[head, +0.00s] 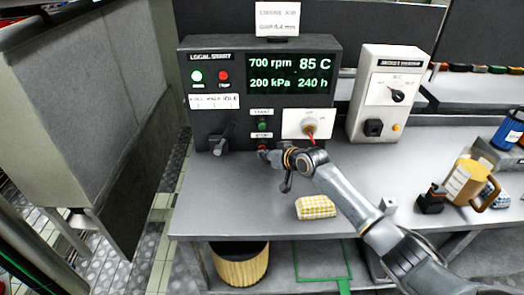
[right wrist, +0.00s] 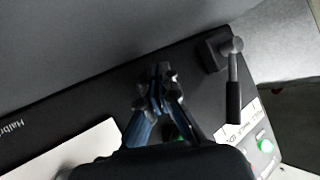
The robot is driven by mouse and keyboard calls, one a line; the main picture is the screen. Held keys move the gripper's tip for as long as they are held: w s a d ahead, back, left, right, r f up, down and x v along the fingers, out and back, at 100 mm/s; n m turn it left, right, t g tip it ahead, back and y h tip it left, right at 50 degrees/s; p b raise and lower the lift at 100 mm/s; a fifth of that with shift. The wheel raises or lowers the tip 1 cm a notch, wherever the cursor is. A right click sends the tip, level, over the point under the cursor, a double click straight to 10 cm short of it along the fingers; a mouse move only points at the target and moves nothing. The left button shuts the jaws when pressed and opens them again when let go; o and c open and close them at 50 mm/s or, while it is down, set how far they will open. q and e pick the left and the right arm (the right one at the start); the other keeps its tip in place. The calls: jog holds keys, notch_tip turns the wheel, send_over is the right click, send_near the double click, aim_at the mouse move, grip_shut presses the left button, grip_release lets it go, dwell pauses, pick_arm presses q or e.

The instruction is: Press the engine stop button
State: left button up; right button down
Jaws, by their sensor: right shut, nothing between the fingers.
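The dark control panel (head: 215,70) stands at the back of the bench. Low on its front are a green button (head: 262,126) with a label above it and, below that, a red button (head: 262,147) labelled as stop. My right gripper (head: 266,154) is shut and empty, its tips at the red button; I cannot tell whether they touch it. In the right wrist view the closed fingers (right wrist: 160,78) are over the dark panel face, and a green button (right wrist: 180,133) shows partly behind them. The red button is hidden there. My left gripper is not in view.
A black lever (head: 221,138) sticks out left of the buttons.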

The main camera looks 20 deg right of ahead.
jog(key=shift+w+d+b, duration=0.1)
jog(key=shift+w+b, duration=0.25)
jog(key=shift+r, duration=0.1)
dwell(0.5)
jog(key=shift+s+p, duration=0.55)
jog(key=shift+p, duration=0.3)
jog(key=shift+s+a+p, duration=0.25)
jog(key=shift+s+p, duration=0.1)
jog(key=shift+p, duration=0.05)
jog(key=shift+s, duration=0.1)
